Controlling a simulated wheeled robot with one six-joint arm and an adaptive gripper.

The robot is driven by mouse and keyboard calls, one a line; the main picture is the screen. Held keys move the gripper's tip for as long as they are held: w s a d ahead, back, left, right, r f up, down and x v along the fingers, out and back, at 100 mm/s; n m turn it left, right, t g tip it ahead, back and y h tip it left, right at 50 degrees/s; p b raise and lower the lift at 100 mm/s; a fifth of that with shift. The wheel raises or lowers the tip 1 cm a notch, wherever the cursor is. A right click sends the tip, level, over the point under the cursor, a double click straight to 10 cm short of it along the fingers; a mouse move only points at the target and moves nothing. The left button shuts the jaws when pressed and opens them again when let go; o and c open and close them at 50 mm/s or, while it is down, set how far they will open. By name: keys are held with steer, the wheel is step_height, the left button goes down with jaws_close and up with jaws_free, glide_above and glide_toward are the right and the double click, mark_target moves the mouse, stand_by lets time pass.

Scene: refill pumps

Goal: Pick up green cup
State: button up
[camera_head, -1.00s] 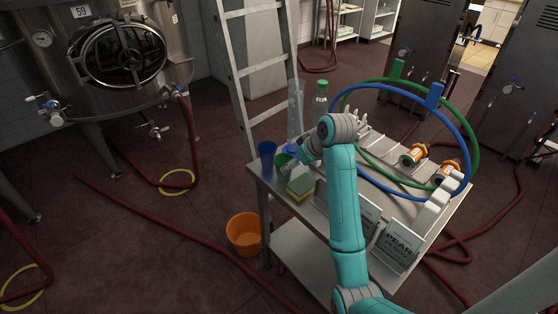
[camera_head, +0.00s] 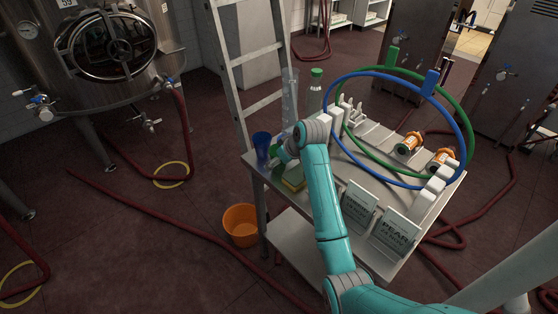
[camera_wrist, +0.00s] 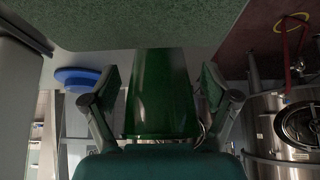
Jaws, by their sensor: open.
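The green cup (camera_wrist: 160,95) fills the middle of the wrist view, between the two fingers of my gripper (camera_wrist: 161,82). Dark gaps show on both sides of it, so the fingers look apart from its wall. In the head view the green cup (camera_head: 277,151) stands at the near left corner of the trolley top, partly hidden by my gripper (camera_head: 281,156). My gripper is open around the cup. Whether it touches the cup cannot be told from the head view.
A blue cup (camera_head: 261,146) stands just left of the green one. A yellow-green sponge (camera_head: 294,179) lies close in front. A clear cylinder (camera_head: 289,98) and a bottle (camera_head: 315,94) stand behind. An orange bucket (camera_head: 240,224) is on the floor.

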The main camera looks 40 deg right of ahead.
steer(key=shift+w+f, duration=0.15)
steer(key=shift+f, duration=0.05)
steer(key=c, duration=0.8)
steer(key=shift+o, duration=0.2)
